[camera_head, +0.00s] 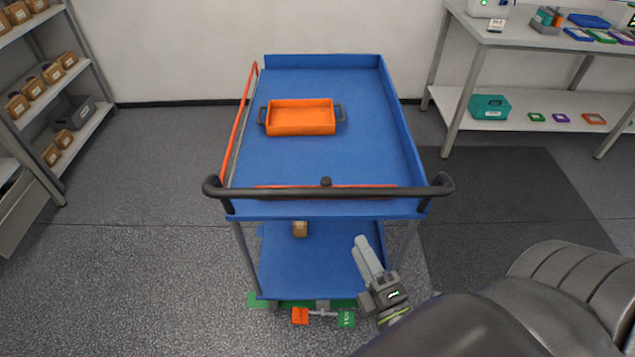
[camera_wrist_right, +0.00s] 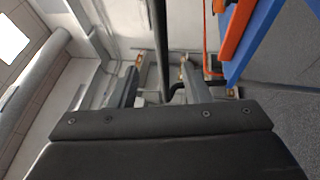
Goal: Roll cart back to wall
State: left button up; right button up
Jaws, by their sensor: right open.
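A blue two-shelf cart (camera_head: 350,155) stands in the middle of the head view, with a pale wall (camera_head: 180,50) behind it. Its black handle (camera_head: 290,192) runs across the near end. My right gripper (camera_head: 366,256) is open, on the near side of the cart, right of its middle and lower in the picture than the handle. In the right wrist view, the black handle bar (camera_wrist_right: 161,45) shows between my right gripper's open fingers (camera_wrist_right: 160,68); no contact is visible. An orange pedal (camera_head: 299,316) and a green pedal (camera_head: 346,319) show at the cart's base. My left gripper is not in view.
A shelf rack (camera_head: 85,137) stands left, and a workbench (camera_head: 480,40) right. Floor (camera_head: 150,160) is clear on both sides.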

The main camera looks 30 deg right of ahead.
jog(key=b, duration=0.2)
send_near(331, 192)
jog(key=w, duration=0.1)
jog(key=b+x, duration=0.2)
jog(key=x, duration=0.1)
jog(key=b+x, duration=0.2)
jog(key=x, duration=0.1)
jog(key=f+b+x, duration=0.1)
jog(key=b+x, duration=0.2)
jog(key=shift+w+d+r, duration=0.1)
jog(key=shift+w+d, duration=0.25)
jog(key=shift+x, duration=0.9)
grip_shut()
